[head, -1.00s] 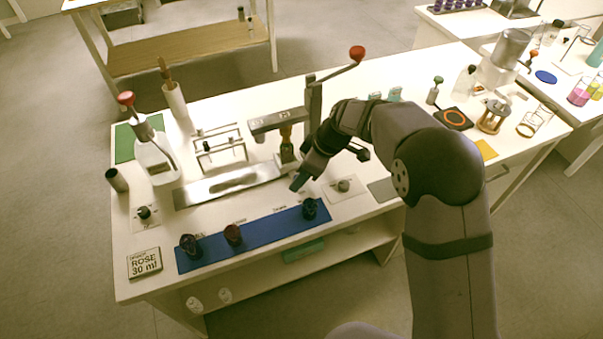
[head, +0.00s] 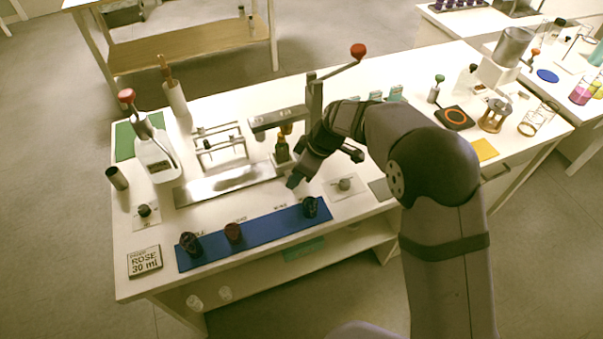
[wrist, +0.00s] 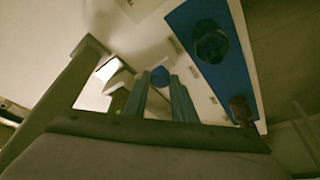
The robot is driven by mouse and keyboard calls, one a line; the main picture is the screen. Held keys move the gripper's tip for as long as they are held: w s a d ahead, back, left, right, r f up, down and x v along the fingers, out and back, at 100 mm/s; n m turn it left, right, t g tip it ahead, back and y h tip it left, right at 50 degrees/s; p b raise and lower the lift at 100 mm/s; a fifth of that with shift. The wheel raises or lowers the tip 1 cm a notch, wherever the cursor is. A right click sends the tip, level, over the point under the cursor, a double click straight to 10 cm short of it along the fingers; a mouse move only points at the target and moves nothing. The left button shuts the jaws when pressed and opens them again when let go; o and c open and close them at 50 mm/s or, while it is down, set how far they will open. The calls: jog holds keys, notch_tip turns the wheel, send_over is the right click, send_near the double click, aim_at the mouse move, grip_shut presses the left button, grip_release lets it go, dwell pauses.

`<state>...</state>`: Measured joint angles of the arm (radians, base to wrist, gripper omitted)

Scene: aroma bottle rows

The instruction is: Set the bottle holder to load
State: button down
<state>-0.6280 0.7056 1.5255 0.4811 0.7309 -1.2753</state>
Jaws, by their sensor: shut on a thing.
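The press (head: 314,100) stands mid-table with a raised red-knobbed lever. Under its arm, a small dark bottle (head: 282,150) stands upright in the pale bottle holder (head: 283,163). My gripper (head: 293,181) is low in front of the holder, partly hidden by my own wrist in the head view. In the wrist view my gripper (wrist: 162,92) has its two bluish fingers close together, shut on a blue round knob (wrist: 160,75) at their tips. How the knob joins the holder is not clear.
A metal plate (head: 218,188) lies left of the press. A small card with a knob (head: 344,184) lies just right of my gripper. A wire rack (head: 218,146) stands behind the plate.

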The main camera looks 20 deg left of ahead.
jog(key=s+a, duration=1.1)
jog(key=shift+s+a, duration=0.35)
jog(key=c, duration=1.5)
grip_release()
jog(key=shift+o, duration=0.2)
jog(key=shift+r, duration=0.1)
jog(key=b+v, duration=0.1)
jog(key=v, duration=0.6)
jog(key=shift+d+r, duration=0.1)
